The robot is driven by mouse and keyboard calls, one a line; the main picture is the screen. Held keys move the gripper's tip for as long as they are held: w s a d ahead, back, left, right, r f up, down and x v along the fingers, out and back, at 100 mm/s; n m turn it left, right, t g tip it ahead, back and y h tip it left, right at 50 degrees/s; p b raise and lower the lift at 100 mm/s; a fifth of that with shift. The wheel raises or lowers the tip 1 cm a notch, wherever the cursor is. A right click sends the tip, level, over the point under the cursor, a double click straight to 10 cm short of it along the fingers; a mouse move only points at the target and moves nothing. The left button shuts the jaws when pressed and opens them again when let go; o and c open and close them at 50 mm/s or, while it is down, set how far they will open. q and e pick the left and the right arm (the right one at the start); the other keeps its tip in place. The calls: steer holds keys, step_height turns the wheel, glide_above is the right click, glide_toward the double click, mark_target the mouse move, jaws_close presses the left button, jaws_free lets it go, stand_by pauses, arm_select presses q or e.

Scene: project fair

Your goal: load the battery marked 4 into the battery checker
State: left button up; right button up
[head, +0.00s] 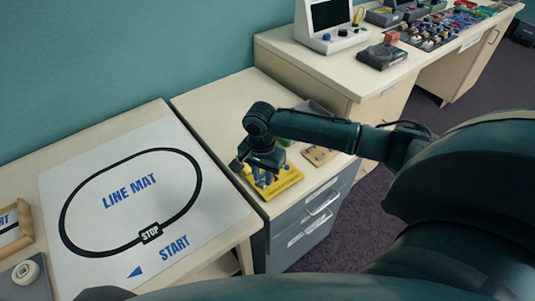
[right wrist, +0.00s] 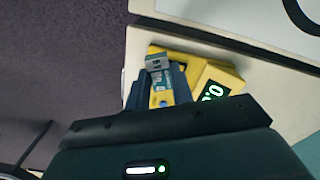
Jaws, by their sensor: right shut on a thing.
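The yellow battery checker (head: 286,181) sits on the middle cabinet top near its front edge. In the right wrist view the checker (right wrist: 222,75) lies behind the fingers, its dark display showing green digits, partly cut off by my gripper. My right gripper (head: 264,176) points down over the checker's left part. In the right wrist view it (right wrist: 163,82) is shut on a battery (right wrist: 161,79) with a pale blue label. I cannot read its number, nor tell whether it touches the checker. My left gripper is not in view.
A small brown board (head: 319,155) lies right of the checker, and a grey tray (head: 313,108) stands behind. The line mat (head: 90,185) covers the left table. A farther table holds a screen unit (head: 330,22) and a dark device with a red top (head: 381,54).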

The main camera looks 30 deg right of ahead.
steer(key=w+d+m, duration=0.1)
steer(key=d+m, duration=0.1)
steer(key=w+d+m+b, duration=0.1)
steer(key=w+m, duration=0.1)
steer(key=m, duration=0.1)
steer(key=shift+w+d+f, duration=0.15)
steer(key=shift+w+d, duration=0.15)
steer(key=shift+d, duration=0.05)
steer(key=f+b, duration=0.1)
steer(key=b, duration=0.2)
steer(key=shift+f, duration=0.4)
steer(key=shift+f+b, duration=0.7)
steer(key=shift+b, duration=0.35)
steer(key=shift+p, duration=0.3)
steer(key=shift+f, duration=0.35)
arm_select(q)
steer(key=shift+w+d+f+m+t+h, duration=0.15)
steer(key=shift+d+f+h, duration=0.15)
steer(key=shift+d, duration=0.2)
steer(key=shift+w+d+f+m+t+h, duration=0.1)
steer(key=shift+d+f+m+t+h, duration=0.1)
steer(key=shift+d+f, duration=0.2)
arm_select(e)
steer(key=shift+f, duration=0.15)
arm_select(q)
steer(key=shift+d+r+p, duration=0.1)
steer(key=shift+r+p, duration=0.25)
steer(key=shift+p, duration=0.05)
